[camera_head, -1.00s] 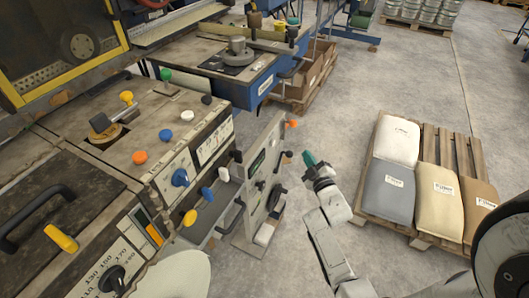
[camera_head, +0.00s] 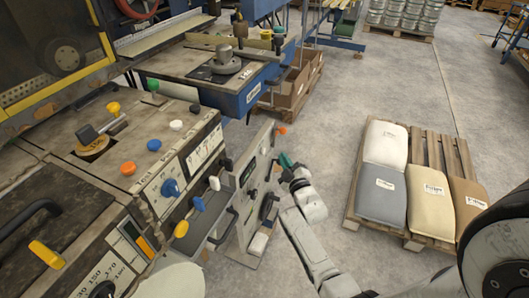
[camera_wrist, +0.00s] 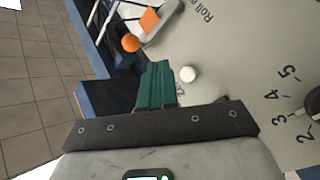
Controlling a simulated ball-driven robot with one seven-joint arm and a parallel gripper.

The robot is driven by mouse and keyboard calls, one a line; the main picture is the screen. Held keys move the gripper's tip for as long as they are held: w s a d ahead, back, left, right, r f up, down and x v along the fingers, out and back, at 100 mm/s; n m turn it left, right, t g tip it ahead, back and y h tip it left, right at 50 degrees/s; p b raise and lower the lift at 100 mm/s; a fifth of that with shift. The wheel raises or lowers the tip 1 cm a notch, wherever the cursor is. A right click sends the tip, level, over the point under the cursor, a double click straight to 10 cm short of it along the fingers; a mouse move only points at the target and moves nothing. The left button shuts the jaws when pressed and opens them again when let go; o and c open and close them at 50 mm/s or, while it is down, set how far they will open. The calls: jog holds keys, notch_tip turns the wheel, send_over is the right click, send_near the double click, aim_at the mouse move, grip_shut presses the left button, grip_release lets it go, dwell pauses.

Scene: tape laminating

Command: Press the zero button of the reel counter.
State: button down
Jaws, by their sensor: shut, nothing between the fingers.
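My gripper (camera_head: 286,160) is shut and empty, its green fingers held together beside the upright grey panel (camera_head: 229,247). In the wrist view the green fingers (camera_wrist: 156,84) point toward the pale panel face (camera_wrist: 235,45). A round white button (camera_wrist: 189,74) is just right of the fingertips in that view; I cannot tell whether they touch. The panel bears partly cut-off lettering that starts with "Roll" and a numbered scale. An orange knob (camera_wrist: 130,43) is up and left of the fingers. I cannot read which button is the zero button.
A pallet (camera_head: 463,160) with several sacks lies at right. Cardboard boxes (camera_head: 292,88) are behind the panel.

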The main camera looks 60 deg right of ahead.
jog(key=shift+w+a, duration=0.15)
jog(key=shift+w, duration=1.65)
jog(key=shift+w, duration=0.9)
dwell(1.4)
dwell(0.3)
jog(key=shift+s+b, duration=0.45)
jog(key=shift+s, duration=0.45)
jog(key=shift+s, duration=0.1)
jog(key=shift+s+d+b, duration=0.2)
jog(key=shift+s+b, duration=0.65)
jog(key=shift+s, duration=1.6)
